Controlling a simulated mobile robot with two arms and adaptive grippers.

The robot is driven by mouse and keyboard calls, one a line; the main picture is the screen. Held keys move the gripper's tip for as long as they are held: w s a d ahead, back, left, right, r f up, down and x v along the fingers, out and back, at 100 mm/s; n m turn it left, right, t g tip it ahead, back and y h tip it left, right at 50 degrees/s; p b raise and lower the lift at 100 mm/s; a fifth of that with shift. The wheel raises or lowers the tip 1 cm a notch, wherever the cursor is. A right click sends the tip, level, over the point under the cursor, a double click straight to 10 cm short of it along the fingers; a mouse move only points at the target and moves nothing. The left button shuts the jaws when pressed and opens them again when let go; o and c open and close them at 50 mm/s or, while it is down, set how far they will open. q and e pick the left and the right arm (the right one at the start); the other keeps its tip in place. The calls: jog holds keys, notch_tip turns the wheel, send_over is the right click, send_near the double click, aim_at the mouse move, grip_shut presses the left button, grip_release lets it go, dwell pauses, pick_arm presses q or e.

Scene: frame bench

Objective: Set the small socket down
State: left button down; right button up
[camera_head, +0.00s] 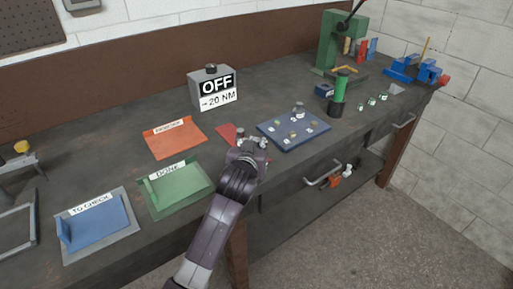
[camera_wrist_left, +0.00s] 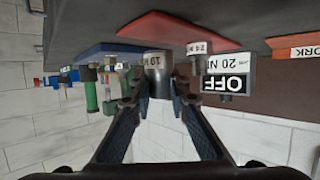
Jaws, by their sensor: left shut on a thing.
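My left gripper (camera_head: 252,148) is low over the bench front, between the green tray and the blue board. In the left wrist view, which is upside down, its fingers (camera_wrist_left: 155,92) are shut on a small grey socket (camera_wrist_left: 158,68) with a white number label. The gripper mostly hides this socket in the head view. I cannot tell whether it touches the bench. A second labelled socket (camera_wrist_left: 200,48) is beyond it, by the red mat (camera_wrist_left: 180,28). The red mat (camera_head: 226,133) is partly behind my gripper in the head view. My right gripper is not in view.
The blue board (camera_head: 270,129) holds another socket (camera_head: 299,109) and small parts. The green DONE tray (camera_head: 185,197), orange tray (camera_head: 165,143) and blue TO CHECK tray (camera_head: 95,232) are left. The OFF display (camera_head: 212,88) stands behind. A green-handled tool (camera_head: 340,92) stands right.

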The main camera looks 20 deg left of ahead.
pick_arm(q)
jog(key=shift+f, duration=1)
jog(key=c, duration=1.8)
grip_release()
jog(key=shift+c, duration=0.2)
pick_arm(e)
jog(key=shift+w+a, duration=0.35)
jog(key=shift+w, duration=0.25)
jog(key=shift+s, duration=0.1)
pick_arm(q)
jog(key=shift+s+d+r, duration=0.1)
jog(key=shift+s+r, duration=0.2)
jog(key=shift+s, duration=0.2)
jog(key=v, duration=1.1)
jog(key=shift+b, duration=0.3)
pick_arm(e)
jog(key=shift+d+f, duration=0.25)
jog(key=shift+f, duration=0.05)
